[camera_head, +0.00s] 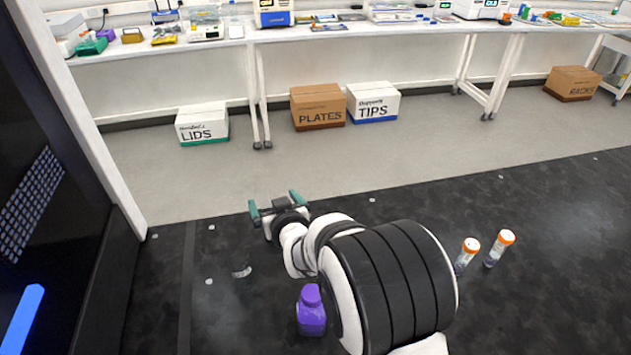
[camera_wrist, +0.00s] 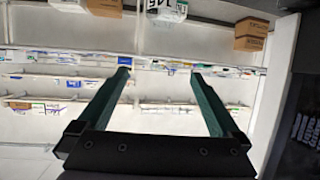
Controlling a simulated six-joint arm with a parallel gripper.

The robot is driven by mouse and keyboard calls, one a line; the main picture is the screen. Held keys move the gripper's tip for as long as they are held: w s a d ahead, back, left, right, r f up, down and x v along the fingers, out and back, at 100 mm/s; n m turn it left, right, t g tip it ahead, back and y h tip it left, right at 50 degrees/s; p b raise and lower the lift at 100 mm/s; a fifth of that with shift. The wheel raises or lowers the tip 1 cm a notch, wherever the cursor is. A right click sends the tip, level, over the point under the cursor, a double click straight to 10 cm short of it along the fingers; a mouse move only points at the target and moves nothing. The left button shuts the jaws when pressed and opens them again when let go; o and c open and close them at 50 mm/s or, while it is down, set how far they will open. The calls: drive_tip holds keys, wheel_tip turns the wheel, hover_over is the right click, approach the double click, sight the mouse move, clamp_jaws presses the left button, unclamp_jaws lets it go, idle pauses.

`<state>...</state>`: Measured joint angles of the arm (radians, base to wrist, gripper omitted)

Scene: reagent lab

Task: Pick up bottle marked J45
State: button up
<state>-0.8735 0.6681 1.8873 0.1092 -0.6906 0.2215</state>
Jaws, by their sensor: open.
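A purple bottle (camera_head: 311,312) stands on the black surface just left of my arm in the head view. None of the bottles shows in the wrist view.
A small dark or clear item (camera_head: 241,270) is on the black surface left of my arm. Boxes marked LIDS (camera_head: 203,125), PLATES (camera_head: 318,107) and TIPS (camera_head: 373,102) sit on the floor below a white bench (camera_head: 340,36). A dark panel (camera_head: 50,200) stands at the left.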

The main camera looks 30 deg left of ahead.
drive_tip(key=w+a+f, duration=0.1)
drive_tip(key=f, duration=0.2)
drive_tip(key=w+a+f, duration=0.1)
drive_tip(key=a+f, duration=0.1)
drive_tip(key=f, duration=0.1)
drive_tip(key=w+a+f, duration=0.2)
drive_tip(key=f, duration=0.2)
drive_tip(key=shift+w+a, duration=0.1)
drive_tip(key=shift+a, duration=0.1)
drive_tip(key=c, duration=1.4)
